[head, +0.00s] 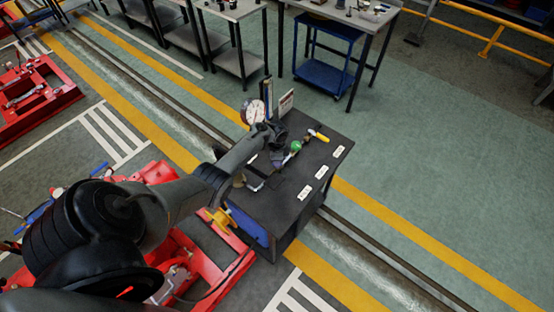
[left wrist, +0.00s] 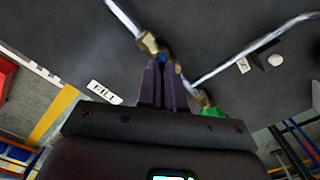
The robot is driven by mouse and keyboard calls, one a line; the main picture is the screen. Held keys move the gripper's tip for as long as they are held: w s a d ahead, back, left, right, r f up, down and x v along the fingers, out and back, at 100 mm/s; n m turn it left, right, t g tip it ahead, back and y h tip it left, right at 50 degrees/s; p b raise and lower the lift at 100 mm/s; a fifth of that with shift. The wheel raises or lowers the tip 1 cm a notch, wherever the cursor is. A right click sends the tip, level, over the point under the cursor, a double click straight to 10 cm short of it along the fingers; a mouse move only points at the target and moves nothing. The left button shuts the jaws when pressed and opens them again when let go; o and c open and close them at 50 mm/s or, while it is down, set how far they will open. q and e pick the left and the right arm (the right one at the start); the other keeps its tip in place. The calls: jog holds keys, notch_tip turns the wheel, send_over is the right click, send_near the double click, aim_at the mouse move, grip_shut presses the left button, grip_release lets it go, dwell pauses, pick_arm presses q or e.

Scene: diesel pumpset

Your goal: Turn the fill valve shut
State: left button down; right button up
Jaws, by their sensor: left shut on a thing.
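My left gripper (head: 277,160) reaches down over the dark bench top in the head view. In the left wrist view its two fingers (left wrist: 163,76) are closed together on a small blue handle (left wrist: 162,57), which I take to be the fill valve. The fingers hide most of the handle, so its angle is hard to tell. A brass fitting (left wrist: 148,43) on a thin pipe sits just beyond the fingertips. A white FILL label (left wrist: 104,92) lies to their left. In the head view my gripper and arm hide the blue handle. My right gripper is not in view.
A green valve handle (head: 296,146) and a yellow one (head: 320,136) stand on the same bench (head: 283,207). The green one also shows in the left wrist view (left wrist: 213,112). A dial gauge (head: 253,110) stands at the back. Red machinery (head: 205,262) is close below the arm.

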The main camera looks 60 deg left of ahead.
pick_arm(q)
jog(key=m, duration=0.3)
jog(key=shift+m, duration=0.3)
jog(key=shift+m+b, duration=0.35)
jog(key=shift+m, duration=1.55)
jog(key=c, duration=1.3)
grip_release()
notch_tip(320, 180, up, 11)
jog(key=p, duration=0.4)
